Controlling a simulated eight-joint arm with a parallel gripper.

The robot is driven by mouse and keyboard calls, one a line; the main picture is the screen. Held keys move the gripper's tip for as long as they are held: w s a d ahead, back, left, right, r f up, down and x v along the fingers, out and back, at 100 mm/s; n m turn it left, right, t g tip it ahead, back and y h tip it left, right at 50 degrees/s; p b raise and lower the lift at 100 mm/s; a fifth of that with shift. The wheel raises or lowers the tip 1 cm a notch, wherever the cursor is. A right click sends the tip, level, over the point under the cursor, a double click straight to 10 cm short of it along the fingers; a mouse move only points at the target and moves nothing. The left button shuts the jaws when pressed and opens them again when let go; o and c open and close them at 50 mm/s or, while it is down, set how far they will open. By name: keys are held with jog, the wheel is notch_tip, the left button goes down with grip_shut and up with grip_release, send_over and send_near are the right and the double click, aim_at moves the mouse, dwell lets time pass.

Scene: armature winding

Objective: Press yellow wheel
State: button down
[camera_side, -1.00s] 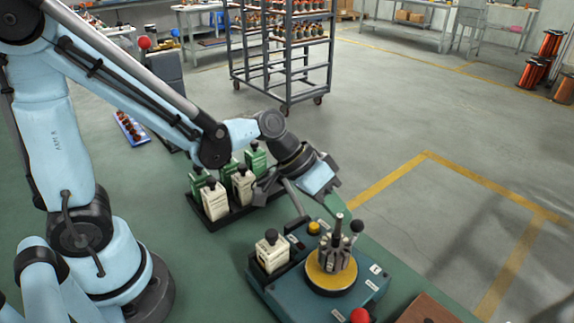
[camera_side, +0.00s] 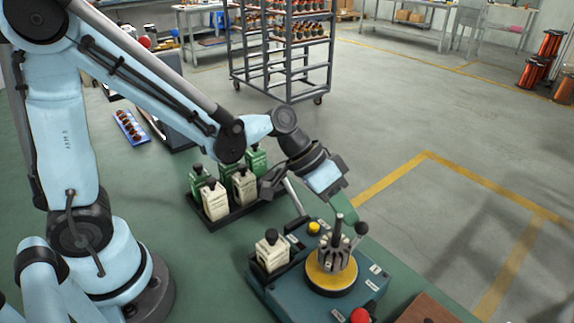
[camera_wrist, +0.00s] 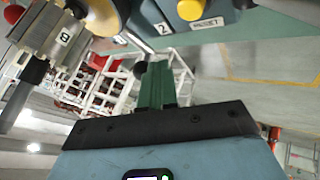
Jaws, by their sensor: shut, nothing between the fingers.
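The yellow wheel (camera_side: 330,276) is a flat disc on top of the blue-green machine (camera_side: 262,290), with a grey armature (camera_side: 332,256) and an upright rod at its centre. Part of the wheel shows at the top of the wrist view (camera_wrist: 104,16). A smaller yellow button (camera_side: 314,228) sits on the machine behind the wheel; it is close and large in the wrist view (camera_wrist: 190,10). My gripper (camera_side: 338,205) is above the machine's rear edge, apart from wheel and button. Its green fingers (camera_wrist: 156,82) are together and empty.
A black-knobbed lever (camera_side: 361,229) leans right beside the rod, and a red button (camera_side: 360,316) is at the front. A pale bottle (camera_side: 271,252) stands at the machine's left. Several bottles stand in a black tray (camera_side: 232,218). Open floor lies to the right.

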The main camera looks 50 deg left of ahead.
jog(key=shift+w+d+m+g+h, duration=0.15)
jog(key=shift+w+d+m+g, duration=0.1)
jog(key=shift+d+m+g, duration=0.45)
jog(key=shift+w+d+m+g+h, duration=0.2)
jog(key=shift+d+m+g, duration=0.35)
jog(key=shift+m, duration=0.35)
jog(key=shift+w+d+m+g+h, duration=0.2)
jog(key=shift+d+m+g, duration=0.25)
jog(key=shift+d+m, duration=0.3)
jog(key=w+a+r, duration=0.1)
jog(key=a+r, duration=0.6)
jog(key=a, duration=0.2)
jog(key=shift+w+a, duration=0.35)
jog(key=shift+s, duration=0.1)
